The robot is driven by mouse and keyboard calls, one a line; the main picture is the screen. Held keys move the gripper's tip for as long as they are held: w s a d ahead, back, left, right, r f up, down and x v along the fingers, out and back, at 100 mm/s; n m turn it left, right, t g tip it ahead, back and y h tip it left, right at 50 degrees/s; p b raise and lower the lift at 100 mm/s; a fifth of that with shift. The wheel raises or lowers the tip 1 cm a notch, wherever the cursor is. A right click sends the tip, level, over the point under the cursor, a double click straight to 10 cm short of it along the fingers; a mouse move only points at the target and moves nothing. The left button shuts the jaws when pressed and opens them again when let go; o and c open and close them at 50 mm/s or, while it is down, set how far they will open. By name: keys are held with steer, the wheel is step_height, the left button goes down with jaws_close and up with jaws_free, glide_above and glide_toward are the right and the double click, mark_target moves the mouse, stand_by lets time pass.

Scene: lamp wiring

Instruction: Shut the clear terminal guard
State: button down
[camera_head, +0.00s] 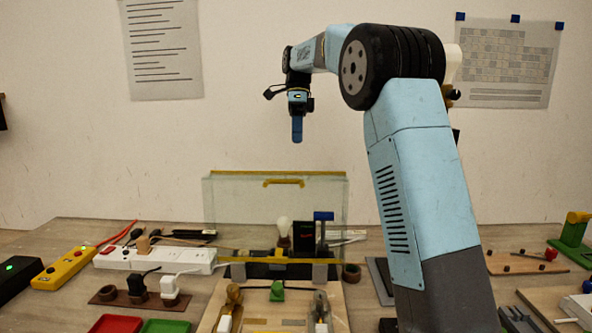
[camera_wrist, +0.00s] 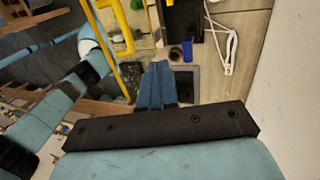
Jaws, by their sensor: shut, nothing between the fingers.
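The clear terminal guard (camera_head: 235,205) stands upright at the back of the wooden lamp board (camera_head: 255,323). It has a yellow top edge and a yellow handle (camera_head: 283,182). My gripper (camera_head: 297,138) is shut and empty, with its blue fingers pointing down above the guard's top edge, apart from it. In the wrist view the shut fingers (camera_wrist: 157,68) point towards the table, with the guard's yellow handle (camera_wrist: 127,30) to their upper left. The clear panel itself is hard to make out there.
A white bulb (camera_head: 284,226) and a blue-topped post (camera_head: 323,216) stand near the guard. A white power strip (camera_head: 155,259), a yellow switch box (camera_head: 62,270) and a plug rack (camera_head: 139,297) lie to the left. The air around my gripper is clear.

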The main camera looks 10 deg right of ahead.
steer(key=s+a+f, duration=0.1)
steer(key=s+f, duration=0.5)
steer(key=f, duration=0.2)
steer(key=shift+s+a+f, duration=0.15)
steer(key=shift+s+f, duration=0.05)
steer(key=shift+s, duration=0.05)
